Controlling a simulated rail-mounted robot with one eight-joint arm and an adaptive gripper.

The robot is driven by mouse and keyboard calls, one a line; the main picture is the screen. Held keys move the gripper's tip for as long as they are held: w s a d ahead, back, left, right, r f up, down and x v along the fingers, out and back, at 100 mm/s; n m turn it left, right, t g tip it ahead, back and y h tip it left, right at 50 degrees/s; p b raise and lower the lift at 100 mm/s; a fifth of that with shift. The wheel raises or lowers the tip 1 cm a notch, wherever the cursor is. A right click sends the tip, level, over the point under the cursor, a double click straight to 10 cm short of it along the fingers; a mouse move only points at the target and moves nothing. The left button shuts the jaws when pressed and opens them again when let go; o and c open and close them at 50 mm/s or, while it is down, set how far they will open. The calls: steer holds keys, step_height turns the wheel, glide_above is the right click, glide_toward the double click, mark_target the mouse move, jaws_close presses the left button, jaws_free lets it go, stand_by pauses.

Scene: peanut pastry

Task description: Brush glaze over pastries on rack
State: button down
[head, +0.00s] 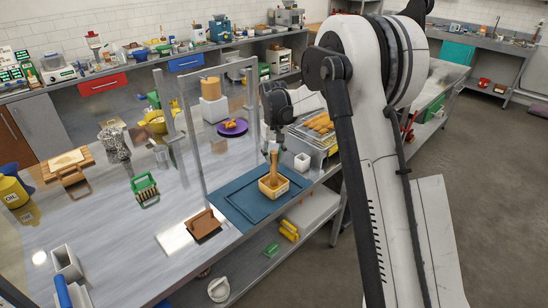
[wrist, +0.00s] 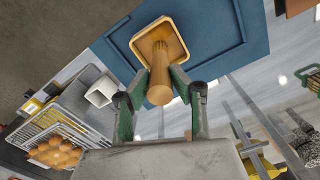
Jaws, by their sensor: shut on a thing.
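My gripper (head: 272,150) points down over the blue mat and is shut on the upright wooden handle of the brush (head: 274,167). In the wrist view, the handle (wrist: 160,88) stands between the green-sided fingers of my gripper (wrist: 160,84). The golden pastries (head: 321,123) lie on a wire rack to the right of and behind the bowl. They show at the lower left of the wrist view (wrist: 62,150).
The bowl stands on a blue mat (head: 238,200) near the counter's front edge. A small white cup (head: 302,162) stands between bowl and rack (head: 329,144). A tall clear panel frame (head: 200,170) rises left of the mat. A brown block (head: 204,225) lies at the mat's left.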

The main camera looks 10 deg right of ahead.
steer(key=shift+r+p, duration=1.1)
steer(key=shift+r, duration=2.4)
